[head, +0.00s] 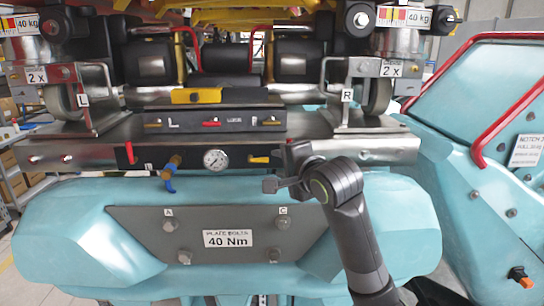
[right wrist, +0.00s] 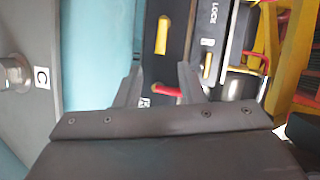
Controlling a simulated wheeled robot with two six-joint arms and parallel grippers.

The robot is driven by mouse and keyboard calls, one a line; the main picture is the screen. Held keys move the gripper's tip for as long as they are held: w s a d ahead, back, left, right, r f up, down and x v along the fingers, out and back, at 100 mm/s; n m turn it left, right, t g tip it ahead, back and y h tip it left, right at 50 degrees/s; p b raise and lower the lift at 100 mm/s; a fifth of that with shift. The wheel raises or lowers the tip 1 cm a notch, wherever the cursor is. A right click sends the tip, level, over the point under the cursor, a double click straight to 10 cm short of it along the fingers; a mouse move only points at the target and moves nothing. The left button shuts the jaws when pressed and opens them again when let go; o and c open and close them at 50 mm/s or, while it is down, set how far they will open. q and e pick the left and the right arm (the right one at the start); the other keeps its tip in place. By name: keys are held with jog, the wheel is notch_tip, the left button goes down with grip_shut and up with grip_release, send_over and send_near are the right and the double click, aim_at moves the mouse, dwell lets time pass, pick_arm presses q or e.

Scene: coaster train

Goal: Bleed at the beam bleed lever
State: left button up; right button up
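No readable label marks the beam bleed lever. On the dark front panel of the beam (head: 90,150) are a red lever (head: 129,152), a blue-handled brass valve (head: 170,182) and a yellow lever (head: 258,159). My right gripper (head: 277,172) is at the panel's right end, just right of the yellow lever. In the right wrist view its fingers (right wrist: 160,72) are open, with a red lever (right wrist: 166,91) showing between them; I cannot tell whether they touch it. The yellow lever (right wrist: 162,33) lies beyond the fingertips. My left gripper is not in view.
A round gauge (head: 215,159) sits mid-panel. Above is a box with small levers (head: 211,123). Wheels L (head: 66,101) and R (head: 372,98) flank it. Below is a bolted plate (head: 228,211). A red rail (head: 490,120) stands at right.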

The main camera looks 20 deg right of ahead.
aim_at(269, 160)
jog(key=shift+p+x, duration=0.7)
jog(key=shift+x, duration=1.95)
grip_shut()
